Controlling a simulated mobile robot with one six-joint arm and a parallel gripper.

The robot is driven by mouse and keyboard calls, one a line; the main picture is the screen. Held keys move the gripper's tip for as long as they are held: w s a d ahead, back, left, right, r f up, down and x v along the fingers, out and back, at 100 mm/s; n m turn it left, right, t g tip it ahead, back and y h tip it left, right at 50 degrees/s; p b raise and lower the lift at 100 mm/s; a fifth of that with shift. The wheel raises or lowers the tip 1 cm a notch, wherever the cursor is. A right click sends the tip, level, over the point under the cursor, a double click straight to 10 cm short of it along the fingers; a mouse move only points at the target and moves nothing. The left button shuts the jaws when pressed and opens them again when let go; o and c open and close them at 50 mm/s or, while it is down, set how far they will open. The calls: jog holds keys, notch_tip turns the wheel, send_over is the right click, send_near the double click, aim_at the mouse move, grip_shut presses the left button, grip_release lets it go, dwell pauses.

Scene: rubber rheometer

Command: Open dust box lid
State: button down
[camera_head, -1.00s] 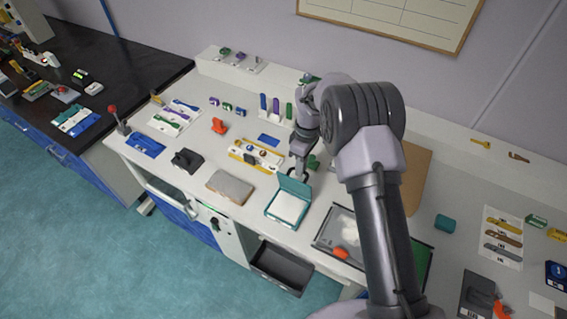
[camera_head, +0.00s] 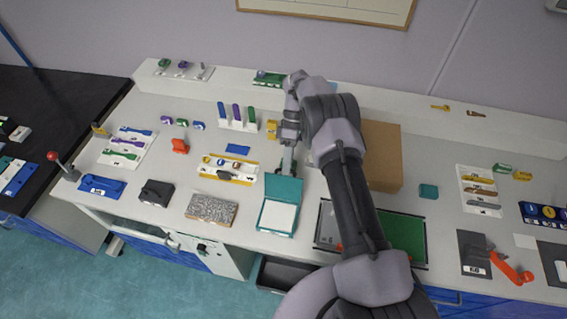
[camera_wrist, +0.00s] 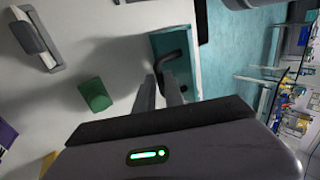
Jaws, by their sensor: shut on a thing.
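The dust box appears to be the teal box (camera_head: 265,226) near the front edge of the bench, with a pale inside. Its teal lid (camera_head: 284,188) is raised at the back side of the box. In the wrist view the teal lid (camera_wrist: 192,55) shows with a black curved handle (camera_wrist: 176,57). My gripper (camera_wrist: 168,88) is shut on this handle; the exact contact of the fingertips is partly hidden. In the head view my gripper (camera_head: 288,165) is just behind the raised lid.
A grey speckled slab (camera_head: 212,208) lies left of the box. A tray with a green mat (camera_head: 407,238) lies to the right, partly behind my arm. A dark open bin (camera_head: 284,274) is below the bench.

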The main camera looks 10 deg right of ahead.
jog(key=shift+w+d+f, duration=0.1)
jog(key=shift+d+f, duration=0.05)
jog(key=shift+f, duration=0.05)
jog(key=c, duration=1.6)
grip_release()
jog(key=shift+w+f, duration=0.1)
jog(key=shift+w, duration=0.05)
jog(key=shift+o, duration=0.6)
jog(key=shift+w+d+f, duration=0.1)
jog(key=shift+w, duration=0.15)
jog(key=shift+s, duration=0.1)
jog(key=shift+r, duration=0.25)
